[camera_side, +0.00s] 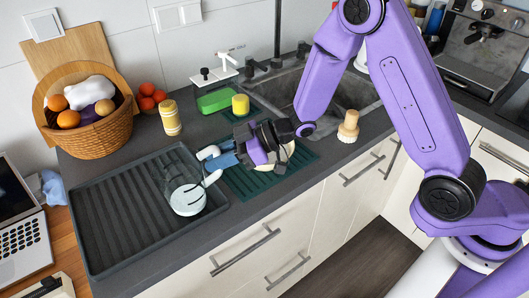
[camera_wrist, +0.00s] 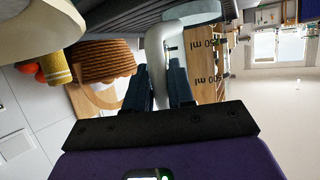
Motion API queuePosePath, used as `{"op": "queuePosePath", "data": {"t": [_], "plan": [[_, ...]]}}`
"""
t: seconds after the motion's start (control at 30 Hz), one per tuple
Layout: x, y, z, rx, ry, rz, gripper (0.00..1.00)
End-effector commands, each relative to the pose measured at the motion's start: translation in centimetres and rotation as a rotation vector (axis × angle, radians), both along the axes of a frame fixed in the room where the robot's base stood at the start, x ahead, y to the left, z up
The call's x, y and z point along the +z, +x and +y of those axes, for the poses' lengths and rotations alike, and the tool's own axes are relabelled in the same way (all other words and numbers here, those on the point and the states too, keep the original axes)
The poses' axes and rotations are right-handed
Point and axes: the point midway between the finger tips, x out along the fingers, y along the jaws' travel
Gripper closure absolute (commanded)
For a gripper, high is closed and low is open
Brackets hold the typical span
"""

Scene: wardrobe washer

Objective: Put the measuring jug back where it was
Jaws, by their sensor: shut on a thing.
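The measuring jug (camera_side: 187,192) is clear with dark marks and a pale handle and bottom. In the side view it is over the right part of the dark ribbed tray (camera_side: 110,225), roughly upright; I cannot tell whether it touches the tray. My gripper (camera_side: 218,158) reaches in from the right and is shut on the jug's handle. In the wrist view the handle (camera_wrist: 158,60) is between the two dark blue fingers of my gripper (camera_wrist: 158,88), and the jug's ml marks show to its right.
A cream dish (camera_side: 284,160) on a green ribbed mat (camera_side: 250,183) is partly hidden under my gripper. A brush (camera_side: 348,127) stands by the sink (camera_side: 345,95). The tray's left part is clear.

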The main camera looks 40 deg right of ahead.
Motion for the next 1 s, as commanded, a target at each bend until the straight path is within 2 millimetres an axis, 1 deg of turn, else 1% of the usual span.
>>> {"op": "queuePosePath", "data": {"t": [0.57,0.97,1.0], "plan": [[-0.33,0.01,-0.01,-0.001,0.001,-0.001,1.0],[-0.98,0.01,-0.02,-0.001,0.001,-0.001,1.0],[-0.98,0.02,-0.02,-0.001,0.001,-0.001,0.71]]}}
